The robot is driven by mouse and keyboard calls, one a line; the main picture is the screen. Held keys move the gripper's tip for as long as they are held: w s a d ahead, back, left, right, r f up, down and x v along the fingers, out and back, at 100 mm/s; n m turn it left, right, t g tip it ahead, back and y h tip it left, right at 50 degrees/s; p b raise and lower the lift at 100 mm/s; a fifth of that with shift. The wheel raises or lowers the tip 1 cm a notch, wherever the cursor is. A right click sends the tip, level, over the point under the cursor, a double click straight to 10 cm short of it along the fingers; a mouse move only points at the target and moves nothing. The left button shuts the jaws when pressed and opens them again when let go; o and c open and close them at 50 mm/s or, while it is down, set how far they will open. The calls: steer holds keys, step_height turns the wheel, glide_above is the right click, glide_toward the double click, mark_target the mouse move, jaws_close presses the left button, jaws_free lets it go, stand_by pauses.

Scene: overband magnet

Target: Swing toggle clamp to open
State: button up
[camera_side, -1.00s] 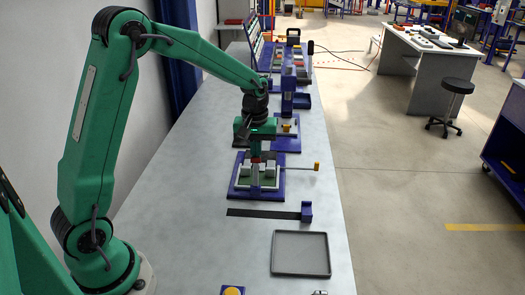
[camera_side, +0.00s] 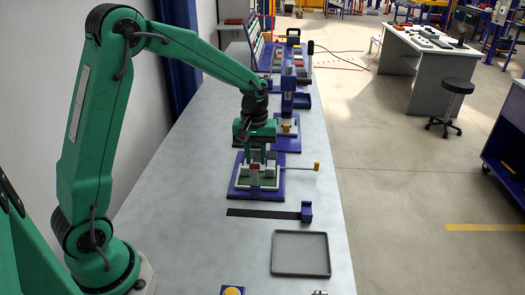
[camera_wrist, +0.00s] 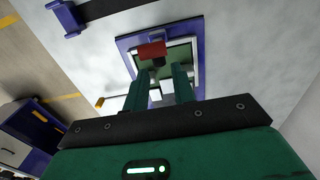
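The clamp fixture has a blue base (camera_side: 238,192) with a green plate and pale blocks on it. The red grip of the toggle clamp (camera_side: 255,167) shows at the fixture's middle, just below my gripper (camera_side: 255,158). In the wrist view the red grip (camera_wrist: 151,50) on a dark stem lies just beyond the tips of my gripper (camera_wrist: 161,70). The two green fingers are apart, with a pale block (camera_wrist: 155,93) visible through the gap. Nothing is held between them. Whether a finger touches the grip, I cannot tell.
A dark strip with a blue end block (camera_side: 306,211) and an empty grey tray (camera_side: 300,254) lie nearer. A blue press-like station (camera_side: 288,102) stands behind. Bare table lies to the left.

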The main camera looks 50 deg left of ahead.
steer(key=shift+r, duration=0.1)
steer(key=w+a+r, duration=0.3)
steer(key=r, duration=0.2)
steer(key=shift+r, duration=0.15)
stand_by(0.7)
steer(key=shift+r, duration=0.1)
step_height(320, 180, up, 8)
steer(key=shift+f, duration=0.2)
stand_by(0.6)
